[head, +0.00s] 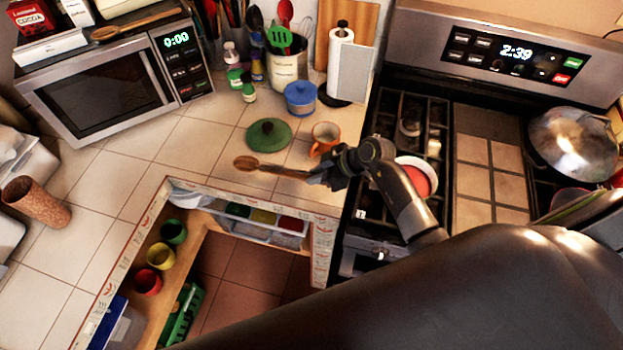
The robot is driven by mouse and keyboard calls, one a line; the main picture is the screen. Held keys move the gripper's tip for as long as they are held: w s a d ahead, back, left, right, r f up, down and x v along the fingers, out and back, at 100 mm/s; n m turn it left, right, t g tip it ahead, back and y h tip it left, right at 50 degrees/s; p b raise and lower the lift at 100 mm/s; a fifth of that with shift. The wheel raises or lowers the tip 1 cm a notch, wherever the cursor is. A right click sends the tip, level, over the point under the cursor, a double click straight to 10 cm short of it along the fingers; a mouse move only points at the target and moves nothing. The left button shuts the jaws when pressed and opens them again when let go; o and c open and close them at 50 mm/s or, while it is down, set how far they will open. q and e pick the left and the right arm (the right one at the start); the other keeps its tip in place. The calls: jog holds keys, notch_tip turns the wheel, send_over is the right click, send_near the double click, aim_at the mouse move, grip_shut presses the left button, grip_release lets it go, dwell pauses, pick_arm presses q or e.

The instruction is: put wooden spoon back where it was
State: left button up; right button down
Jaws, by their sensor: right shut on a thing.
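A wooden spoon (275,170) is held level above the tiled counter near its front edge, its bowl pointing left. My right gripper (318,177) is shut on the end of its handle. Another wooden spoon (138,23) lies on top of the microwave (95,92) at the back left. A pale utensil crock (288,72) at the back of the counter holds a green slotted turner and other utensils. My left gripper is out of view.
A green lid (268,135), an orange mug (324,138) and a blue pot (300,98) stand close behind the held spoon. The stove (485,165) is at right. Below the counter edge are shelves with cups (161,256). The left-middle counter is clear.

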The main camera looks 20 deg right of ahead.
notch_tip(320, 180, down, 3)
jog(key=shift+w+d, duration=0.15)
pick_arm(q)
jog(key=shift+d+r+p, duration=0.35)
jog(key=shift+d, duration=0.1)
pick_arm(e)
jog(key=shift+f, duration=0.75)
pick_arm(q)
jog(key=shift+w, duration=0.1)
pick_arm(e)
jog(key=c, duration=1.3)
grip_release()
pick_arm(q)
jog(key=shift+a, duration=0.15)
pick_arm(e)
jog(key=shift+s+d+r, duration=0.2)
jog(key=shift+d+r, duration=0.05)
jog(key=shift+d, duration=0.05)
pick_arm(q)
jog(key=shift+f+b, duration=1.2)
jog(key=shift+b, duration=0.05)
pick_arm(e)
jog(key=shift+v, duration=5.65)
